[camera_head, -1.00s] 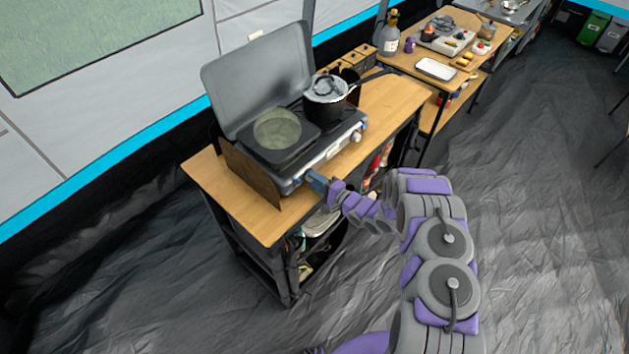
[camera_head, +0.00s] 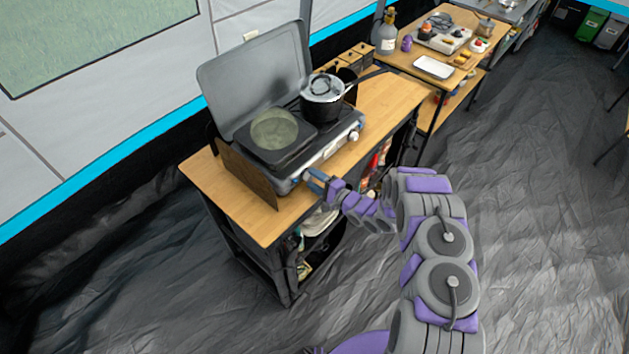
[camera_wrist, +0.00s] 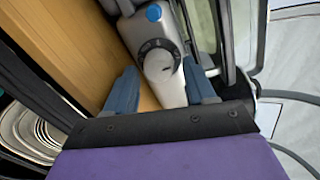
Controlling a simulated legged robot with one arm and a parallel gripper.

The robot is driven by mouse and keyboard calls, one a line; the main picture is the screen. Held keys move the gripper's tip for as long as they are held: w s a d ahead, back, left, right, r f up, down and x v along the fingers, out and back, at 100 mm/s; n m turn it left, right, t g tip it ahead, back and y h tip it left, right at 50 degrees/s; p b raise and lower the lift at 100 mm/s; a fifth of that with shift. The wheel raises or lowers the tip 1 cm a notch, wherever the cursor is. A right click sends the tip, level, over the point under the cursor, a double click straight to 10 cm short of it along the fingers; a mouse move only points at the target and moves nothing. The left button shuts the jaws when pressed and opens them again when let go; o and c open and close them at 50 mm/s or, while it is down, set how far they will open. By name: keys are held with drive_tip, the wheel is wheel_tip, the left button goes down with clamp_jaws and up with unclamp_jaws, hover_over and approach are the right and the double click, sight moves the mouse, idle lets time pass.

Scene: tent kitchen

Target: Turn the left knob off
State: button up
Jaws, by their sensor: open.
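The camping stove (camera_head: 325,150) stands on the wooden table with its grey lid raised. The left knob (camera_wrist: 158,64) shows in the wrist view as a pale round knob on a dark dial. My gripper (camera_head: 310,180) is at the front left corner of the stove in the head view. In the wrist view my gripper (camera_wrist: 161,72) is open, with one blue finger on each side of the knob. I cannot tell whether either finger touches it. In the head view the fingers largely hide the left knob. The right knob (camera_head: 354,136) is clear of my gripper.
A second table (camera_head: 398,62) with a white tray (camera_head: 433,67) stands behind.

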drive_tip(key=shift+s+f, duration=0.15)
drive_tip(key=shift+s, duration=0.05)
drive_tip(key=shift+s+d, duration=0.2)
drive_tip(key=f+v, duration=0.1)
drive_tip(key=v, duration=1.5)
drive_tip(key=shift+d+r, duration=0.25)
drive_tip(key=shift+r, duration=0.2)
drive_tip(key=shift+d, duration=0.15)
